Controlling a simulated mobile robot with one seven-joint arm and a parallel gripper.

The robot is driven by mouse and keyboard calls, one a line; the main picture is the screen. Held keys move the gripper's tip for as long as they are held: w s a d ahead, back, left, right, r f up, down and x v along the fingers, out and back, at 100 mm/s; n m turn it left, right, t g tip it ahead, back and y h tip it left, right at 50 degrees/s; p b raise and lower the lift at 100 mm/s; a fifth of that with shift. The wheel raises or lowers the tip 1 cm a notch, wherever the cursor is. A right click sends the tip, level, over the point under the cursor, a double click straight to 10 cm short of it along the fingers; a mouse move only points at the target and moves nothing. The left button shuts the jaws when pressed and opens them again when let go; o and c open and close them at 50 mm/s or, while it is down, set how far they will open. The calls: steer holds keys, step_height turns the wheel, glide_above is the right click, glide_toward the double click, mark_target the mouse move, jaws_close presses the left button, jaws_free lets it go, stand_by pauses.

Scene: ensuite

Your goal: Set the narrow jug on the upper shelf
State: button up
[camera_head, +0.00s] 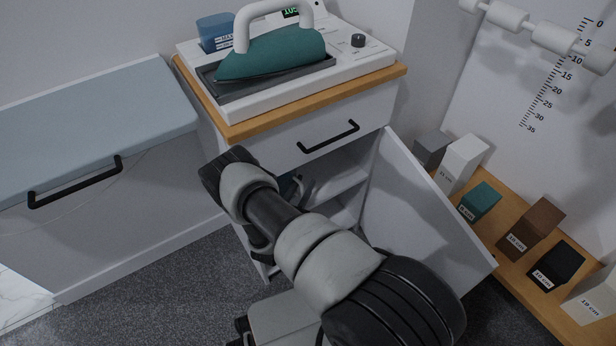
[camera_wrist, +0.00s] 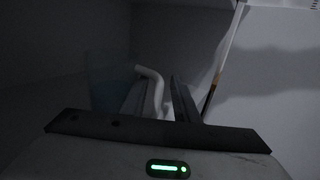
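In the wrist view, a pale curved handle (camera_wrist: 151,84) shows in the dark cabinet, beside a faint bluish body (camera_wrist: 108,82). This looks like a jug, but its outline is too dark to tell whether it is the narrow one. My gripper (camera_wrist: 160,92) has its fingers apart, with the handle between them and a gap towards the right finger. No firm grip shows. In the head view my arm reaches into the open cabinet and hides the gripper and most of the inside. A shelf (camera_head: 338,178) shows right of my wrist.
The cabinet door (camera_head: 415,210) stands open to the right. Above is a drawer with a black handle (camera_head: 328,137). A teal iron (camera_head: 275,55) and a blue container (camera_head: 216,32) stand on top. Several labelled blocks line a wooden board (camera_head: 490,228) at right. A closed chest (camera_head: 90,125) is at left.

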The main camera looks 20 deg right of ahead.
steer(key=p+v, duration=0.1)
steer(key=v, duration=0.7)
